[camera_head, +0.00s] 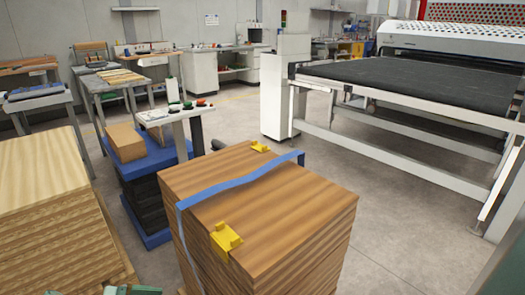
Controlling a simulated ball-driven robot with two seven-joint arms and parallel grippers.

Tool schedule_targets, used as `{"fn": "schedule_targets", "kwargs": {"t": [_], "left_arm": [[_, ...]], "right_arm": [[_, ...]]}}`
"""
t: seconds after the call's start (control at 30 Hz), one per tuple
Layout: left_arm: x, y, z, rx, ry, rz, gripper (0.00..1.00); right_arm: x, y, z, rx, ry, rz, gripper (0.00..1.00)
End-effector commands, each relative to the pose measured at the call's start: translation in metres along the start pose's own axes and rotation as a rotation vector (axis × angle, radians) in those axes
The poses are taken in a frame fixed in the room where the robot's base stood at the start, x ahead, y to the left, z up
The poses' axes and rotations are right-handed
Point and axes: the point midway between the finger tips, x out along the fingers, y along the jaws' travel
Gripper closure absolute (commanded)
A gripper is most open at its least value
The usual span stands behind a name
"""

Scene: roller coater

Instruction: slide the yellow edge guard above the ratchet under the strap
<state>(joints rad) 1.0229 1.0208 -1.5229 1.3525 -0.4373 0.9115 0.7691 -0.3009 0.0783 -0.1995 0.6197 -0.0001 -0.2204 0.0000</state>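A stack of brown wooden boards (285,210) stands in the lower middle. A blue strap (235,184) crosses its top diagonally and runs down the near left side. At the far right edge the strap appears to stand a little above the boards. One yellow edge guard (226,238) sits on the near left edge, to the right of the strap and apart from it. A second yellow edge guard (260,147) sits on the far right edge, to the left of the strap. I cannot make out a ratchet. Neither gripper is recognisable in view.
A pale board stack (40,180) stands at left. Beside it a blue cart (160,155) carries a brown box (126,143). A small white control stand (178,112) is behind. A roller machine (400,80) fills the right. Floor between machine and boards is clear. A cut-off green part (132,290) shows bottom left.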

Motion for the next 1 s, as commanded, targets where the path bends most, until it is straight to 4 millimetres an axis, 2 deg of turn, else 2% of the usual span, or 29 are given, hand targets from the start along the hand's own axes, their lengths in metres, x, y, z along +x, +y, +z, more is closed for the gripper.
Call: {"fn": "schedule_targets", "kwargs": {"t": [0.1, 0.13, 0.17, 0.23, 0.37, 0.47, 0.53, 0.6, 0.67, 0.7, 0.77, 0.8, 0.87, 0.9, 0.97, 1.0], "left_arm": [[0.000, 0.000, 0.000, 0.000, 0.000, 0.000, 0.00], [0.000, 0.000, 0.000, 0.000, 0.000, 0.000, 0.03], [0.000, 0.000, 0.000, 0.000, 0.000, 0.000, 0.11], [0.004, -0.001, 0.000, 0.006, 0.004, -0.012, 0.11], [0.028, -0.009, 0.005, 0.041, 0.015, -0.116, 0.11], [0.055, -0.012, 0.030, 0.042, -0.005, -0.302, 0.11], [0.065, 0.002, 0.073, -0.020, -0.084, -0.468, 0.11], [0.062, 0.030, 0.126, -0.111, -0.204, -0.596, 0.11], [0.057, 0.063, 0.166, -0.187, -0.306, -0.657, 0.11], [0.053, 0.087, 0.190, -0.239, -0.371, -0.684, 0.11], [0.046, 0.128, 0.222, -0.314, -0.468, -0.708, 0.11], [0.040, 0.156, 0.240, -0.364, -0.530, -0.717, 0.11], [0.032, 0.201, 0.265, -0.436, -0.621, -0.719, 0.11], [0.027, 0.232, 0.278, -0.484, -0.679, -0.715, 0.11], [0.019, 0.278, 0.294, -0.554, -0.761, -0.702, 0.11], [0.013, 0.308, 0.303, -0.597, -0.812, -0.690, 0.11]], "right_arm": [[0.000, 0.000, 0.000, 0.000, 0.000, 0.000, 0.64], [0.000, 0.000, 0.000, 0.000, 0.000, 0.000, 0.64], [0.000, 0.000, 0.000, 0.000, 0.001, 0.000, 0.64], [-0.002, 0.000, -0.001, 0.000, 0.003, 0.000, 0.64], [-0.013, 0.002, -0.006, -0.001, 0.016, 0.005, 0.64], [-0.030, 0.004, -0.012, -0.001, 0.033, 0.011, 0.64], [-0.044, 0.005, -0.016, -0.001, 0.048, 0.015, 0.64], [-0.053, 0.006, -0.020, -0.001, 0.057, 0.019, 0.64], [-0.058, 0.007, -0.022, -0.001, 0.063, 0.020, 0.64], [-0.061, 0.007, -0.022, -0.001, 0.065, 0.021, 0.64], [-0.066, 0.008, -0.023, -0.001, 0.068, 0.023, 0.64], [-0.068, 0.008, -0.024, -0.001, 0.071, 0.024, 0.64], [-0.072, 0.009, -0.025, -0.001, 0.074, 0.025, 0.64], [-0.075, 0.009, -0.026, -0.001, 0.076, 0.026, 0.64], [-0.078, 0.009, -0.026, -0.001, 0.079, 0.027, 0.64], [-0.080, 0.010, -0.027, -0.001, 0.080, 0.028, 0.64]]}}
